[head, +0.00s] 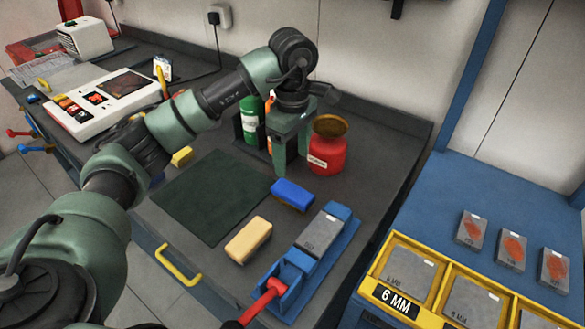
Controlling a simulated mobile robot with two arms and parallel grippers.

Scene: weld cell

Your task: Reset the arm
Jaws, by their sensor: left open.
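My left arm reaches in from the lower left, across the bench, and bends down at its wrist. My left gripper (291,160) is green, points downward and is open. It is over the back part of the bench (345,205), in front of a green bottle and to the left of a red canister. No object shows between its fingers. The arm hides part of the bench's left side. My right gripper is not in view.
A red canister (327,150) and a green bottle (249,122) stand close to the gripper. A blue block (292,195), a tan block (248,240) and a blue fixture with a red handle (268,296) lie nearer. The dark mat (210,197) is clear. A control panel (100,100) is left.

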